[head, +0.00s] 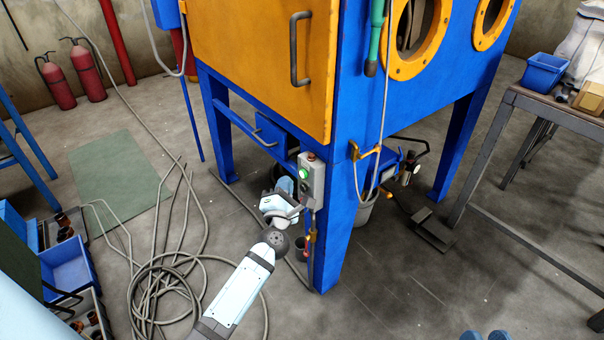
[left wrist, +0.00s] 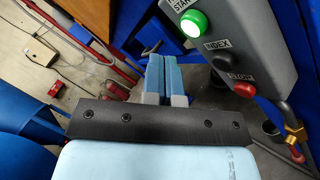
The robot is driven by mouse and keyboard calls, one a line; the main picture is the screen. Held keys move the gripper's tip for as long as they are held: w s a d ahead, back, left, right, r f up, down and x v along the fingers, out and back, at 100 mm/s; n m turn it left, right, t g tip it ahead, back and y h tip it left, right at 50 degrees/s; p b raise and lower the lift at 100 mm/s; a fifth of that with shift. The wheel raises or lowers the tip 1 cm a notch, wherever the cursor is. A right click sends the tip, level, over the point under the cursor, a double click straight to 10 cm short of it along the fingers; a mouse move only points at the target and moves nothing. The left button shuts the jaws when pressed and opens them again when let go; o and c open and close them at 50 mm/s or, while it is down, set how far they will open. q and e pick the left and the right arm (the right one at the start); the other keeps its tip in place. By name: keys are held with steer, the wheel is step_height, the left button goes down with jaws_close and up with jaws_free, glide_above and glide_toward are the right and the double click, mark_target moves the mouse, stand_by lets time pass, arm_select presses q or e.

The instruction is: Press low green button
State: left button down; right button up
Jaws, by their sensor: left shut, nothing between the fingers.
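A grey control box (head: 312,180) is mounted on the blue cabinet's front leg. Its lit green button (head: 303,173) also shows at the top of the left wrist view (left wrist: 194,23), under a partly cut-off START label. Below it on the box are a black INDEX knob (left wrist: 221,51) and a red button (left wrist: 244,88). My left gripper (head: 291,187) is shut and empty, just left of the box. Its blue fingers (left wrist: 163,62) are below and left of the green button, apart from it. Two blue fingertips of my right gripper (head: 485,335) show spread at the bottom edge.
The blue cabinet's orange door (head: 258,62) is above the box. A green-handled hose (head: 374,40) hangs to the right. A coiled cable (head: 165,285) lies on the floor at left. A grey table (head: 535,105) stands at right.

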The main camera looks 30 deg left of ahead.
arm_select(q)
steer(key=shift+s+a, duration=0.35)
steer(key=shift+s, duration=0.5)
steer(key=shift+s+a, duration=0.3)
steer(key=shift+s, duration=0.5)
